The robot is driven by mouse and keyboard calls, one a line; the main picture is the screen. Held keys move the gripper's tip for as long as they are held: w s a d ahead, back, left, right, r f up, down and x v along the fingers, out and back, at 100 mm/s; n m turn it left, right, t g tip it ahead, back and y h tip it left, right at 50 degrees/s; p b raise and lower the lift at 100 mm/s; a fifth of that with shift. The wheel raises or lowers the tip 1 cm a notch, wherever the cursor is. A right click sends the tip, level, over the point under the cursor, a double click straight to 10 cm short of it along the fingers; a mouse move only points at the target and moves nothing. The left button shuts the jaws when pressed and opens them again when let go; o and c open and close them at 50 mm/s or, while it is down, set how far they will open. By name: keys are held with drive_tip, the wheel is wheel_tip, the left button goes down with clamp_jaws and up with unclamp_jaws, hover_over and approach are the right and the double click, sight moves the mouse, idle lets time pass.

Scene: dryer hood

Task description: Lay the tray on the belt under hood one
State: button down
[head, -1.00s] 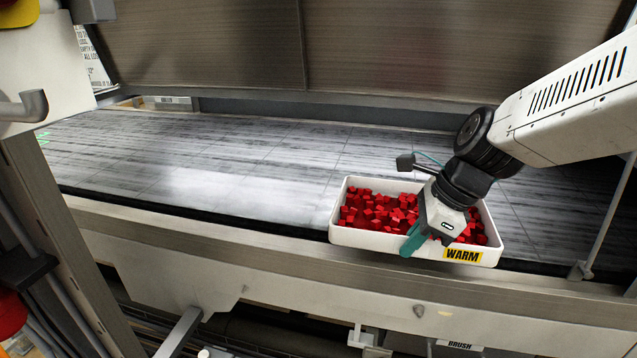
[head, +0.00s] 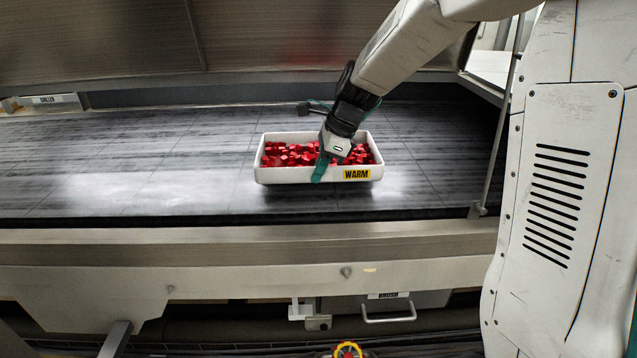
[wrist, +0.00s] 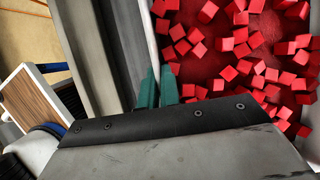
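A white tray (head: 285,175) with a yellow WARM label holds many small red cubes (head: 290,155). It is level over the grey belt (head: 130,170), inside the belt's front edge. A dark shadow lies below it; I cannot tell whether it touches the belt. My gripper (head: 320,172) reaches down at the tray's front wall. In the wrist view, its teal fingers (wrist: 157,90) are closed on the tray's white rim (wrist: 150,45), with red cubes to the right. The wide metal hood (head: 270,40) hangs above and behind the tray; no hood number is readable.
A metal front rail (head: 200,240) runs along the belt. A thin upright rod (head: 497,140) stands right of the tray. A BRUSH-labelled drawer (head: 390,308) sits below the rail. The belt is clear to the tray's left. A CHILLER sign (head: 45,100) shows at far left.

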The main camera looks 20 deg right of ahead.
sight(320, 182)
drive_tip(key=shift+f, duration=1.7)
drive_tip(key=shift+f, duration=0.1)
drive_tip(key=c, duration=1.6)
unclamp_jaws()
drive_tip(key=shift+f, duration=0.1)
